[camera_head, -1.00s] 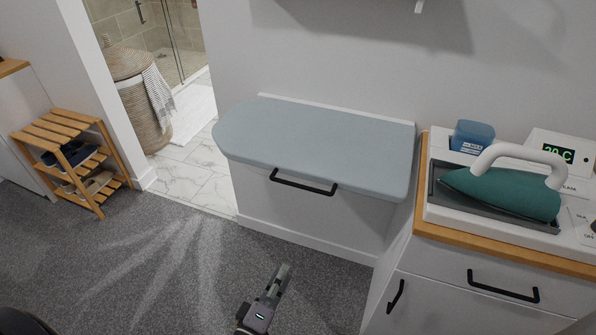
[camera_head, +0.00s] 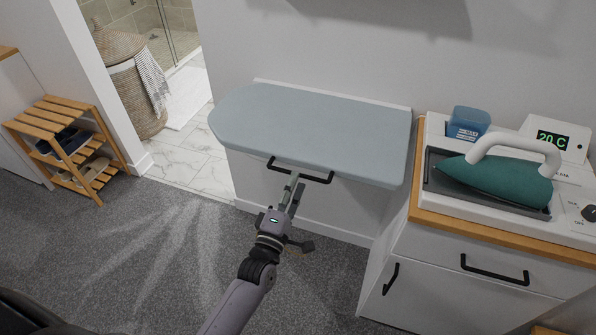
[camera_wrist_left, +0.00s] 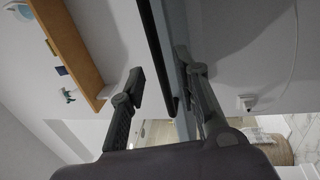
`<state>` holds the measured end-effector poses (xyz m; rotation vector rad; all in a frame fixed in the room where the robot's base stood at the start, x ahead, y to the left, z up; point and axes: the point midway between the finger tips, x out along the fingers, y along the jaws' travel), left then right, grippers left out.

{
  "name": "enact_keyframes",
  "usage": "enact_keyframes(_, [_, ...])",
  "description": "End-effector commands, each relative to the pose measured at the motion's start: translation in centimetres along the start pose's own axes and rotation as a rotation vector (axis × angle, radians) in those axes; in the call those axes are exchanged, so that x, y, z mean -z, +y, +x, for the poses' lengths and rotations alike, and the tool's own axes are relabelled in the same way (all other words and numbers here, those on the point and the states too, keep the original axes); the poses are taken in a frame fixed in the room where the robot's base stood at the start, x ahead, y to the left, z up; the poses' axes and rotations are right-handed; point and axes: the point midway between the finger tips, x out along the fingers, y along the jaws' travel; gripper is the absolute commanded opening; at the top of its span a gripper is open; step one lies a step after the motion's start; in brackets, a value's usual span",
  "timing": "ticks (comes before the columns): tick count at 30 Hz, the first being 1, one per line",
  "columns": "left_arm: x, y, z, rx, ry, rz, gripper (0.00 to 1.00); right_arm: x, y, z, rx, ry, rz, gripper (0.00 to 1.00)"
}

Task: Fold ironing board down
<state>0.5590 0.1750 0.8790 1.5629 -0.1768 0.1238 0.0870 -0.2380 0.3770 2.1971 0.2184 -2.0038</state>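The ironing board (camera_head: 315,128) is a grey-blue padded board, folded out flat from the wall. A black bar handle (camera_head: 318,180) is on its front side. My left gripper (camera_head: 293,181) is at the left-middle part of this handle, its fingers pointing at the board's front. In the left wrist view the fingers (camera_wrist_left: 158,73) are spread apart, and the black handle bar (camera_wrist_left: 154,45) runs between them with a gap to the left finger. Whether the right finger touches is unclear. My right gripper is not in view.
A wooden shoe rack (camera_head: 62,140) is at the left. The carpet (camera_head: 150,250) in front is clear.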

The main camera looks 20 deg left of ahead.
Motion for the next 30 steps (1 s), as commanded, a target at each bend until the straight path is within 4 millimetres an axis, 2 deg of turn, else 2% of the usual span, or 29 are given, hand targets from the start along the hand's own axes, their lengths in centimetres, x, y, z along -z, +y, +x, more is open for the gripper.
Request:
enact_keyframes(3, [0.0, 0.1, 2.0, -0.001, 0.001, 0.000, 0.30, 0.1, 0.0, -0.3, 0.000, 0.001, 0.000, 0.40])
enact_keyframes(7, [0.0, 0.1, 3.2, -0.001, 0.001, 0.000, 0.30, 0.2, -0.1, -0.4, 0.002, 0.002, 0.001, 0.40])
enact_keyframes(18, [0.0, 0.0, 3.8, 0.000, 0.000, 0.000, 0.30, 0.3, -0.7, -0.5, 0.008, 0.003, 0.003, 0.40])
enact_keyframes(30, [0.0, 0.0, 3.8, 0.000, 0.000, 0.001, 0.04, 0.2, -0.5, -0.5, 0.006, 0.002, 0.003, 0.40])
